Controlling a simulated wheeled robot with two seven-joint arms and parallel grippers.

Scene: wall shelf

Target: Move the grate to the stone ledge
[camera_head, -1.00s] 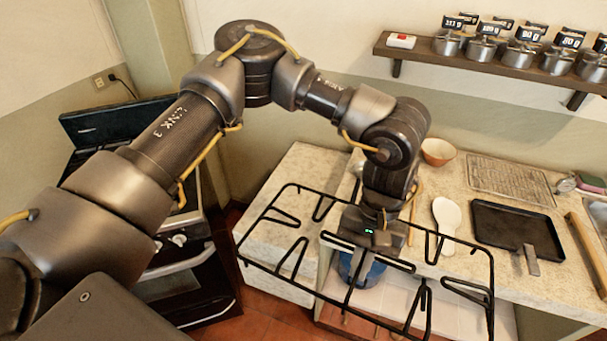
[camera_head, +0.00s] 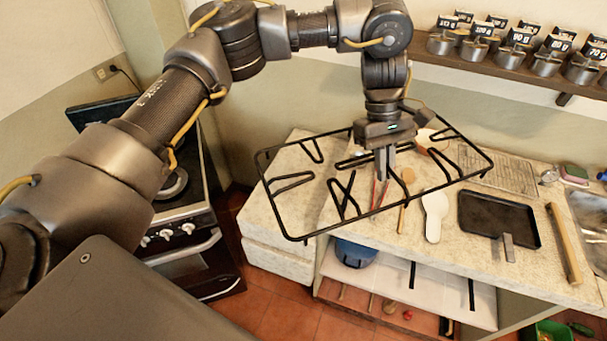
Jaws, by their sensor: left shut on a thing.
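The black wire grate (camera_head: 372,213) hangs roughly level, slightly tilted, in the middle of the head view. My left gripper (camera_head: 381,174) points down and is shut on one of its inner bars. The grate appears to be above the pale stone ledge (camera_head: 272,213), overlapping its surface in the picture. I cannot tell the exact gap between them. The grate's far edge is partly hidden behind my gripper. My right gripper is not in view.
On the stone top stand a white spoon rest (camera_head: 434,215), a black tray (camera_head: 490,219), a wire rack (camera_head: 500,172) and a wooden rolling pin (camera_head: 563,240). A stove (camera_head: 180,215) stands left. A wall shelf with several pots (camera_head: 510,68) is at upper right.

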